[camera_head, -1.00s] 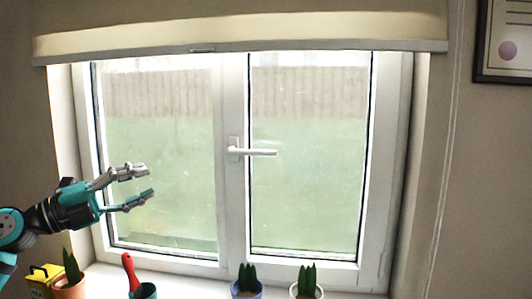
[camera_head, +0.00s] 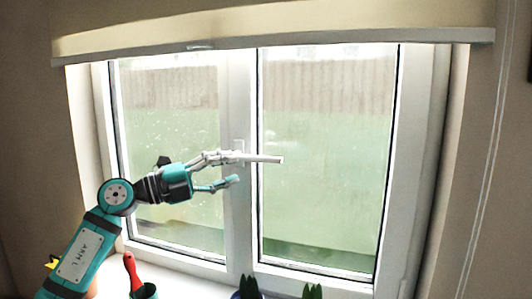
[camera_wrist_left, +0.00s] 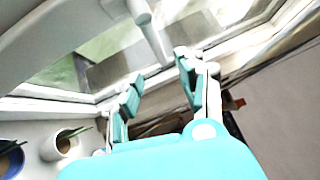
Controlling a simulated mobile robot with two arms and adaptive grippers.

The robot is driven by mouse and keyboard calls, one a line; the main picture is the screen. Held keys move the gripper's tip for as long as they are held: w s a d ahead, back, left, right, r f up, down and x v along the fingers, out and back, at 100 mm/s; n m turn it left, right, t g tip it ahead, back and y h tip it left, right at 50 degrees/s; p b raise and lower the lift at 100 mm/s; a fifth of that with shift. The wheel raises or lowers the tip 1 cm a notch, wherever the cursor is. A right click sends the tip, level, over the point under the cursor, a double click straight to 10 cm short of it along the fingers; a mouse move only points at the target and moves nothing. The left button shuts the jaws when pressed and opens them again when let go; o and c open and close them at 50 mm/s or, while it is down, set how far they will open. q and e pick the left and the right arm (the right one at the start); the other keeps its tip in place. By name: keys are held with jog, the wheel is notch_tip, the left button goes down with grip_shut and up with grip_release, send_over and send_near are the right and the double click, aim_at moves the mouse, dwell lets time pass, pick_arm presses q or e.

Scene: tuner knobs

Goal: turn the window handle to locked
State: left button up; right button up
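The white window handle (camera_head: 265,159) sits on the middle frame of the window and points level to the right. My left gripper (camera_head: 238,168) is open at the pivot end of the handle, with its upper finger overlapping the handle's base and its lower finger below. Whether they touch cannot be told. In the left wrist view the handle (camera_wrist_left: 153,37) reaches down toward the space between the open fingers of my left gripper (camera_wrist_left: 158,77), nearer the right finger. My right gripper is not in view.
A rolled blind (camera_head: 280,25) hangs above the window. On the sill (camera_head: 185,285) stand a red-handled tool (camera_head: 131,270) in a teal pot and two plants (camera_head: 249,286) (camera_head: 312,291). A white pot (camera_wrist_left: 60,143) shows in the wrist view. The right-hand pane is clear of my arm.

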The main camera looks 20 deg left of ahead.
aim_at(261, 161)
pick_arm(q)
jog(key=p+x, duration=0.2)
jog(key=x, duration=0.7)
jog(key=shift+w+d, duration=0.15)
jog(key=shift+d, duration=0.15)
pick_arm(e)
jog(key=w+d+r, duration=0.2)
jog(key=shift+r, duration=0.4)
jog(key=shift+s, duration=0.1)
pick_arm(q)
jog(key=shift+c, duration=0.5)
jog(key=c, duration=0.7)
grip_shut()
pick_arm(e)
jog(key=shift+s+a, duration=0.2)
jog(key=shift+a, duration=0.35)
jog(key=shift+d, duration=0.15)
